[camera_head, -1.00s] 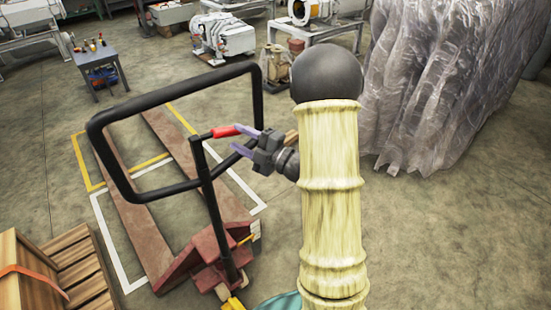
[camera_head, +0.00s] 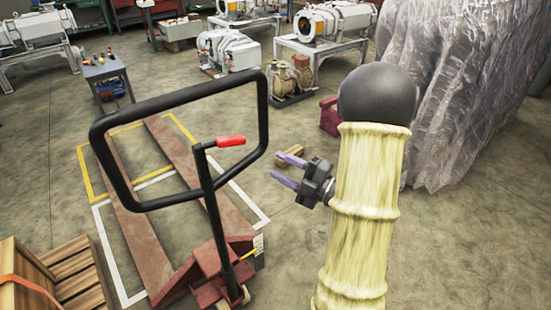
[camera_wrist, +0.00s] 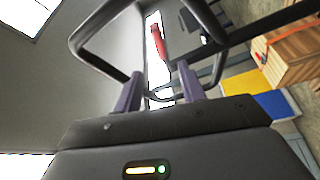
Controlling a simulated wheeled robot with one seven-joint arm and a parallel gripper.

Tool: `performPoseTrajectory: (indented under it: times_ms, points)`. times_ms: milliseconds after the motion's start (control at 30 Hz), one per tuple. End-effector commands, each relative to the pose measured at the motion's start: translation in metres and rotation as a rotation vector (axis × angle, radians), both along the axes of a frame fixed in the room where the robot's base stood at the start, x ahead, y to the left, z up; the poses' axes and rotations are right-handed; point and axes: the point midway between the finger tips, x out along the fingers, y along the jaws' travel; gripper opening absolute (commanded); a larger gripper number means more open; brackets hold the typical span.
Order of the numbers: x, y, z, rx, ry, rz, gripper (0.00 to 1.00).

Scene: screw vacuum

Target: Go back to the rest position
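My gripper (camera_head: 289,169) is in the middle of the head view, right of the pallet jack handle and apart from it. Its two purple fingers are spread with a gap between them and hold nothing. In the wrist view my gripper (camera_wrist: 160,92) also shows its fingers apart, with the black handle frame beyond them. The pallet jack (camera_head: 215,262) stands at left centre, with a black loop handle (camera_head: 180,103) and a red lever (camera_head: 230,141). The red lever also shows in the wrist view (camera_wrist: 158,45).
A wooden crate (camera_head: 22,285) stands at the lower left. A plastic-wrapped bulk (camera_head: 465,90) fills the right. A small grey table (camera_head: 104,70) and machines such as a white pump (camera_head: 228,50) stand at the back. A small wooden block (camera_head: 290,156) lies behind my gripper.

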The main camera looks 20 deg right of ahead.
Motion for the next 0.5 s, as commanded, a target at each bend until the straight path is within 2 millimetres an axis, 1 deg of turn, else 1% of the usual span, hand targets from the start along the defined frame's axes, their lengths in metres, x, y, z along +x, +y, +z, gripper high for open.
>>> performPoseTrajectory:
  times_ms: [167,267,367,500]
  points:
    - [0.001,0.0,0.0,-0.001,0.001,-0.002,0.4]
    - [0.005,0.001,0.001,-0.006,0.024,-0.014,0.4]
    - [0.014,0.004,0.002,-0.018,0.086,-0.047,0.4]
    - [0.034,0.006,0.001,-0.023,0.232,-0.143,0.4]
